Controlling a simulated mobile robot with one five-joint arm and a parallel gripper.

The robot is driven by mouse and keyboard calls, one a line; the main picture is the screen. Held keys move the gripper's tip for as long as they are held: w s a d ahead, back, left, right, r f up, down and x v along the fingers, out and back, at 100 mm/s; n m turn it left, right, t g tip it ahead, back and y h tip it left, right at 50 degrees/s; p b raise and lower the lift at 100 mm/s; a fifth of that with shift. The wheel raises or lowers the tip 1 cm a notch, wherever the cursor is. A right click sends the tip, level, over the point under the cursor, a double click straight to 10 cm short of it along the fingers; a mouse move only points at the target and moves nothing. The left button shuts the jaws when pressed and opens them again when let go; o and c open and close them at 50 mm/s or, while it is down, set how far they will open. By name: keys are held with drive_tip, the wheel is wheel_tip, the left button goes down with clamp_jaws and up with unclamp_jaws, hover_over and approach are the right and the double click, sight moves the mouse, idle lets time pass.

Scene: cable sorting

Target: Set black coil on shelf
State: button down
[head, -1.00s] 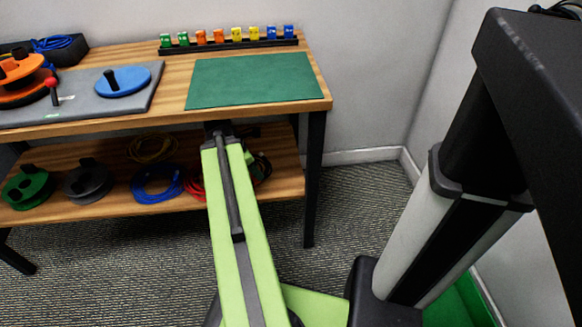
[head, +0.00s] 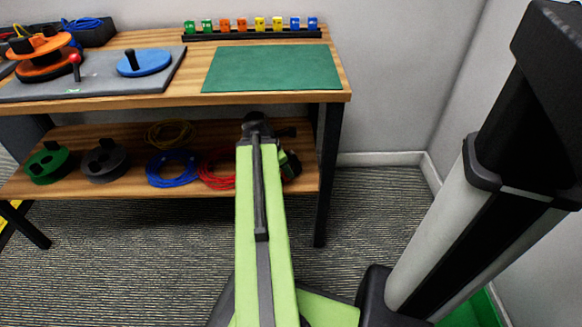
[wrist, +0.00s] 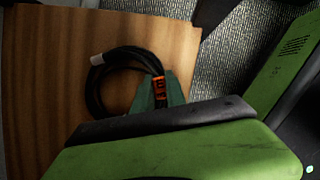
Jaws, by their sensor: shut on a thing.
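The black coil (wrist: 92,88) shows in the wrist view as loops of black cable with a pale end and an orange part. My gripper (wrist: 160,92) is shut on its right side, at the orange part. The coil overlaps the wooden shelf (wrist: 45,70) in that view; I cannot tell whether it touches the wood. In the head view my gripper (head: 290,165) shows only partly, right of my green arm, at the right end of the lower shelf (head: 130,185). The coil is not clearly visible there.
On the lower shelf lie a red coil (head: 213,180), a blue coil (head: 172,181), a yellow coil (head: 167,142), a dark reel (head: 104,166) and a green reel (head: 48,168). A table leg (head: 328,190) stands right of my gripper. A green mat (head: 272,68) lies on the tabletop.

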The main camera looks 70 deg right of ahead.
drive_tip(key=shift+r, duration=0.1)
drive_tip(key=c, duration=1.8)
unclamp_jaws()
drive_tip(key=shift+f, duration=0.25)
drive_tip(key=o, duration=0.4)
drive_tip(key=shift+o, duration=0.2)
drive_tip(key=shift+r, duration=0.1)
